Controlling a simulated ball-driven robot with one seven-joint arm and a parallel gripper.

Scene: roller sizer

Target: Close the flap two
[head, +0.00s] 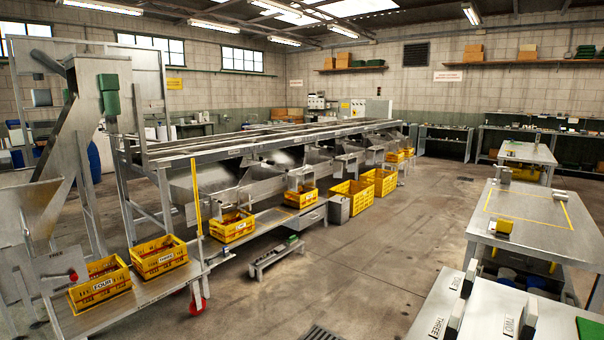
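A pale metal panel (484,308) at the bottom right bears the printed word TWO (508,326), with an upright grey plate or lever (528,319) just right of it. The word THREE (437,328) is to its left, beside a similar piece (455,318). I cannot tell whether either piece is a flap or a lever, or whether flap two is open or closed. The roller sizer (270,140) has sloping metal outlets (215,185) along its side. No outlet label reading TWO is legible. My gripper is not in view.
Yellow crates labelled FOUR (100,284) and THREE (158,256) sit on a low shelf at left; several more stand along the sizer. A low metal stand (277,256) is on the floor. A steel table (530,215) stands at right. The concrete floor (370,250) between is clear.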

